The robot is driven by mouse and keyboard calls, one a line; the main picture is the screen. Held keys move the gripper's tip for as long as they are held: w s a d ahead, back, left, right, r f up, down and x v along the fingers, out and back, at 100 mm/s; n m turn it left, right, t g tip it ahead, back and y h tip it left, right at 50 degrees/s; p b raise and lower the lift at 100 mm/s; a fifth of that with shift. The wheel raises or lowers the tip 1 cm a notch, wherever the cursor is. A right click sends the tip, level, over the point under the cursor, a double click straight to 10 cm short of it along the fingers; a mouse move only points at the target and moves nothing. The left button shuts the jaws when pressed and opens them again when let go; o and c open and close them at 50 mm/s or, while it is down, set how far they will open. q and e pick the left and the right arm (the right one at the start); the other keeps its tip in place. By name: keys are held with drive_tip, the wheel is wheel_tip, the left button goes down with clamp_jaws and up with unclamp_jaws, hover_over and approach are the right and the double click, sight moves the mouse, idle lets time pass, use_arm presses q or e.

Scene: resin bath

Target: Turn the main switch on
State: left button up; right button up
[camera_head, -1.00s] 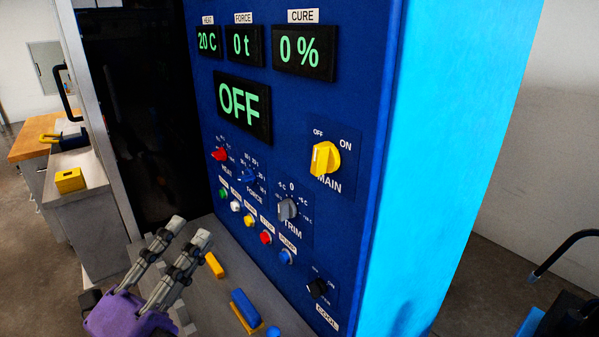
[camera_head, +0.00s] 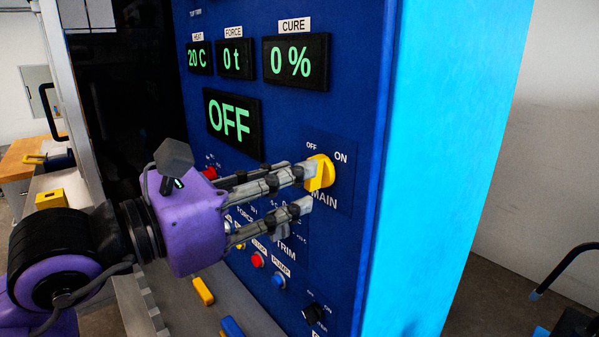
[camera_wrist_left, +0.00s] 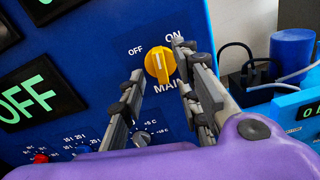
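The main switch is a yellow knob (camera_head: 320,172) on the blue control panel, with OFF marked at its upper left and ON at its upper right. It also shows in the wrist view (camera_wrist_left: 158,66), its ridge roughly upright. The large status display (camera_head: 231,118) reads OFF. My left gripper (camera_head: 306,187) is open, its fingers reaching toward the knob. In the head view the upper fingertip overlaps the knob's left edge; contact cannot be told. In the wrist view the fingertips lie either side of the knob, with nothing held. My right gripper is not in view.
Below the switch are the grey TRIM knob (camera_wrist_left: 141,139), red (camera_head: 257,260) and blue (camera_head: 278,281) buttons, and a black COOL knob (camera_head: 313,313). The left arm covers other controls.

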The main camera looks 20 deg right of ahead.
use_arm(q)
drive_tip(key=x, duration=0.2)
drive_tip(key=shift+w+d, duration=0.1)
drive_tip(key=shift+d, duration=0.25)
clamp_jaws()
